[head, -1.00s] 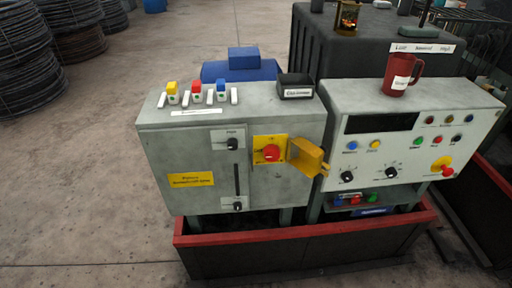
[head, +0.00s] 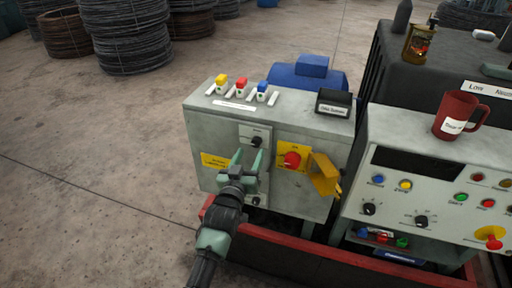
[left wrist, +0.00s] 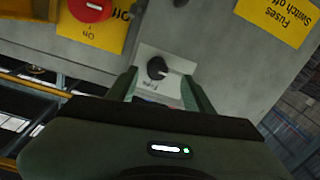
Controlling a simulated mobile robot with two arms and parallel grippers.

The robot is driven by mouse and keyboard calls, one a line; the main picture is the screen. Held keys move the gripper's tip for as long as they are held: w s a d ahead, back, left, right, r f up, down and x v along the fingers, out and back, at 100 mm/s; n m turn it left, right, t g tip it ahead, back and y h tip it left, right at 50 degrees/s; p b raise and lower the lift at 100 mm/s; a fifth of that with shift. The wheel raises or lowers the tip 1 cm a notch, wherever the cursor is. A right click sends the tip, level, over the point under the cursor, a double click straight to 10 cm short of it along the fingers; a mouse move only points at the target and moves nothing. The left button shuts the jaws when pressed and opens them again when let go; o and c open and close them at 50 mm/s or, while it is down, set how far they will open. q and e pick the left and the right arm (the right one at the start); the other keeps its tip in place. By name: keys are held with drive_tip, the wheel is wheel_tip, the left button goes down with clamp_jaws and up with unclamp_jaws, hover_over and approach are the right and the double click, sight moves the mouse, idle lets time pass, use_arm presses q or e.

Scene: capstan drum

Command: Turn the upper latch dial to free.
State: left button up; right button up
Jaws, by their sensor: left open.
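The upper latch dial (head: 256,141) is a black knob on a pale plate near the top of the grey cabinet's front. It also shows in the left wrist view (left wrist: 157,68), where the picture is turned nearly upside down; its light pointer mark points to the right there. My left gripper (head: 248,160) is open, its two green fingers spread in front of the panel just below the dial in the head view. In the wrist view the dial lies beyond and between the fingertips, with nothing held. The lower dial (head: 254,201) is partly hidden by my gripper.
A red knob on a yellow plate (head: 292,160) and a yellow hinged flap (head: 324,175) sit right of the dial. The cabinet (head: 315,207) stands in a red-rimmed tray (head: 310,252). A second console (head: 398,193) with a red mug (head: 457,115) stands to the right.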

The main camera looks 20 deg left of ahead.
sight(255, 145)
use_arm(q)
drive_tip(key=w, duration=0.2)
drive_tip(key=shift+w+d+r, duration=0.1)
drive_tip(key=shift+w+d, duration=0.05)
drive_tip(key=shift+w, duration=0.85)
clamp_jaws()
use_arm(e)
drive_tip(key=shift+w+d+r, duration=0.1)
drive_tip(key=shift+d+r, duration=0.2)
drive_tip(key=shift+d, duration=0.4)
drive_tip(key=shift+a, duration=0.1)
